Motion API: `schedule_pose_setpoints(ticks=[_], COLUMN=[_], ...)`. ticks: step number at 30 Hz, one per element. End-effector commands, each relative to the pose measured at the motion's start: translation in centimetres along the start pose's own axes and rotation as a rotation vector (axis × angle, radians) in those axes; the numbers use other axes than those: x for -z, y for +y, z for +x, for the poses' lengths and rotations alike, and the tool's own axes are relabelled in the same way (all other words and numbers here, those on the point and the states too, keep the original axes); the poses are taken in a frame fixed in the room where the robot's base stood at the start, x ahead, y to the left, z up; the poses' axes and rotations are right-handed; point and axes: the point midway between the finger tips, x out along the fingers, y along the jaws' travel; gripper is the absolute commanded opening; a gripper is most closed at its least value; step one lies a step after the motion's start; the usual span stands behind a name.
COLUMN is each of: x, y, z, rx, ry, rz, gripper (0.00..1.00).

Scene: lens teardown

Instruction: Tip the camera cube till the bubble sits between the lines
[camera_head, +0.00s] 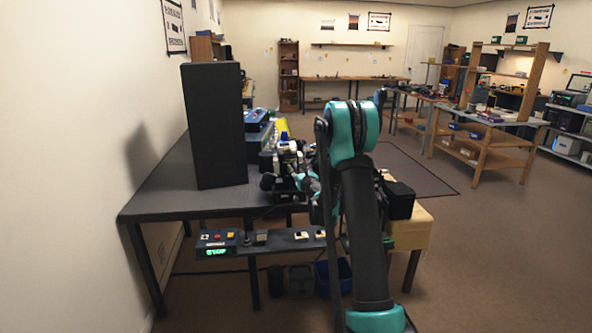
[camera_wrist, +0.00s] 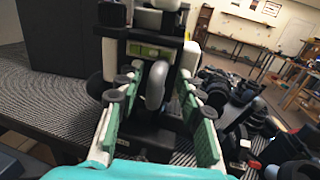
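In the wrist view a black upright assembly stands ahead, with a yellow-green bubble vial (camera_wrist: 150,51) across its front. A grey curved lever (camera_wrist: 157,86) hangs below the vial. My gripper (camera_wrist: 162,76) has its two green-padded fingers apart, one on each side of the lever, with no clear contact. In the head view the white and black assembly (camera_head: 290,150) stands on the bench, partly hidden by my arm.
A tall black panel (camera_head: 214,125) stands on the dark bench (camera_head: 160,190), left of the assembly. Several black round parts (camera_wrist: 245,95) crowd the right side in the wrist view. Open floor lies right.

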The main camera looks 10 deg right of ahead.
Motion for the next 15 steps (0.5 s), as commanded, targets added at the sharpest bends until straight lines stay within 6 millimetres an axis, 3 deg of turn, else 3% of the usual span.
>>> schedule_pose_setpoints(ticks=[8,15], x=[0.0,0.0], y=[0.0,0.0], z=[-0.3,-3.8], rx=[0.000,0.001], ry=[0.000,0.000], rz=[0.000,0.001], gripper=[0.37,0.37])
